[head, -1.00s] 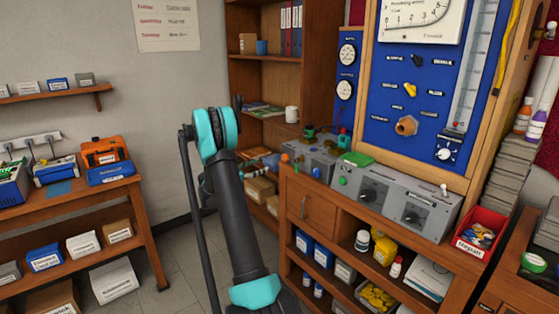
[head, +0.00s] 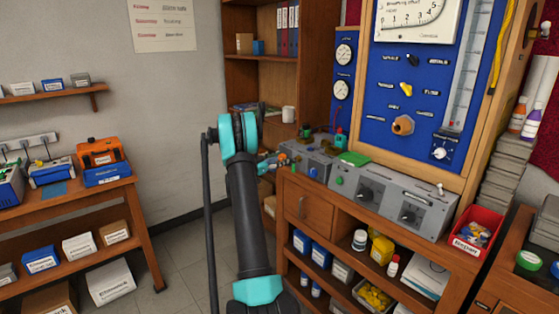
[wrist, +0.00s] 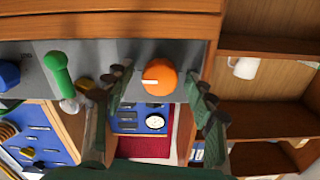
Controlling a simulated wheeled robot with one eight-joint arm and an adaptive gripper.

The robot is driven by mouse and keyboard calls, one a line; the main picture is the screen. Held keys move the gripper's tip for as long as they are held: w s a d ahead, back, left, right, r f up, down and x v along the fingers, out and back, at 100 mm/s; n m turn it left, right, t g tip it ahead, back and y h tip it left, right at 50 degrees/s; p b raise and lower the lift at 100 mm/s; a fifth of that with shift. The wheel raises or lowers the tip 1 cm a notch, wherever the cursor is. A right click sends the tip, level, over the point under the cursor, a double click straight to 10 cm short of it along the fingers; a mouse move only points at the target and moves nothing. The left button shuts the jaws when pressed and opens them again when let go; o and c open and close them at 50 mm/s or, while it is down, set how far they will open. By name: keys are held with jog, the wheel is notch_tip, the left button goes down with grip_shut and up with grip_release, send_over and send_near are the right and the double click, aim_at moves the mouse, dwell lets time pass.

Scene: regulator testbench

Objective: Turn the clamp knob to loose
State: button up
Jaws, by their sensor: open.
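An orange round knob (wrist: 158,77) with a white mark sits on a grey unit in the wrist view; I take it to be the clamp knob. My gripper (wrist: 158,98) is open, with one dark green finger on each side of the knob. I see gaps between the fingers and the knob, and cannot tell how deep they reach around it. In the head view my gripper (head: 273,163) is small and partly behind my arm, at the left end of the grey bench units.
A green-handled lever (wrist: 62,75) and a blue knob (wrist: 9,75) stand beside the orange knob. The blue gauge panel (head: 385,75) rises behind the bench. A bookshelf (head: 262,78) with a white mug (head: 289,114) stands beyond. A red bin (head: 475,228) sits at the right.

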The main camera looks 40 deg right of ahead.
jog(key=c, duration=1.2)
jog(key=shift+o, duration=0.2)
